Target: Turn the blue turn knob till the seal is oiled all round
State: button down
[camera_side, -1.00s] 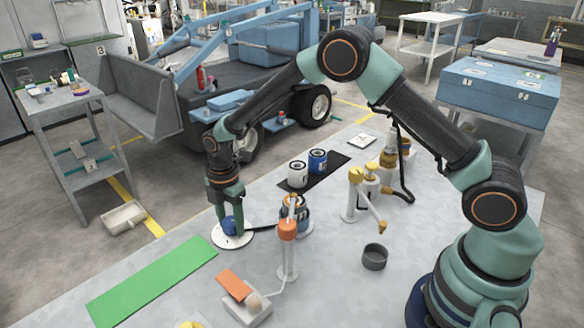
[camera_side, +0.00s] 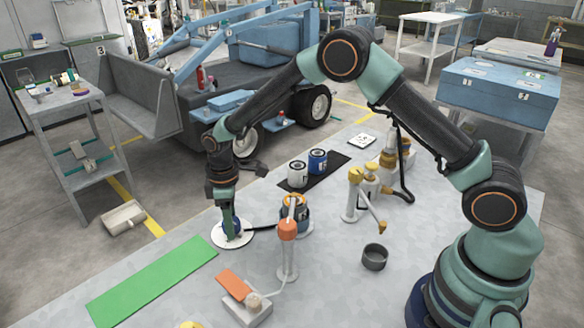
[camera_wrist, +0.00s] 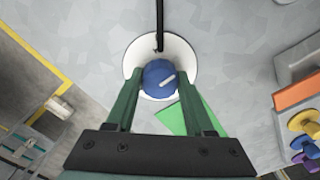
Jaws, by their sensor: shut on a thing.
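My gripper (camera_wrist: 158,82) is shut on the knob, one green finger on each side. In the side view my gripper (camera_side: 231,234) points down over the white base (camera_side: 219,241) and mostly hides the knob. A dark bar runs from the base to a blue canister with an orange top (camera_side: 295,203). An orange-headed post (camera_side: 287,230) stands in front of this canister and partly hides it. I cannot make out the seal or any oil on it.
A white can (camera_side: 298,175) and a blue can (camera_side: 317,162) stand on a black mat behind. Yellow-topped fittings (camera_side: 356,176) and a grey cup (camera_side: 374,256) are to the right. A green strip (camera_side: 152,280) lies at front left, with an orange-flapped box (camera_side: 246,308) beside it.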

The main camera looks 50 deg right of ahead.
jog(key=m, duration=1.2)
jog(key=shift+m, duration=0.3)
dwell(0.4)
jog(key=shift+c, duration=1.4)
grip_release()
jog(key=shift+r, duration=0.15)
notch_tip(320, 180, up, 12)
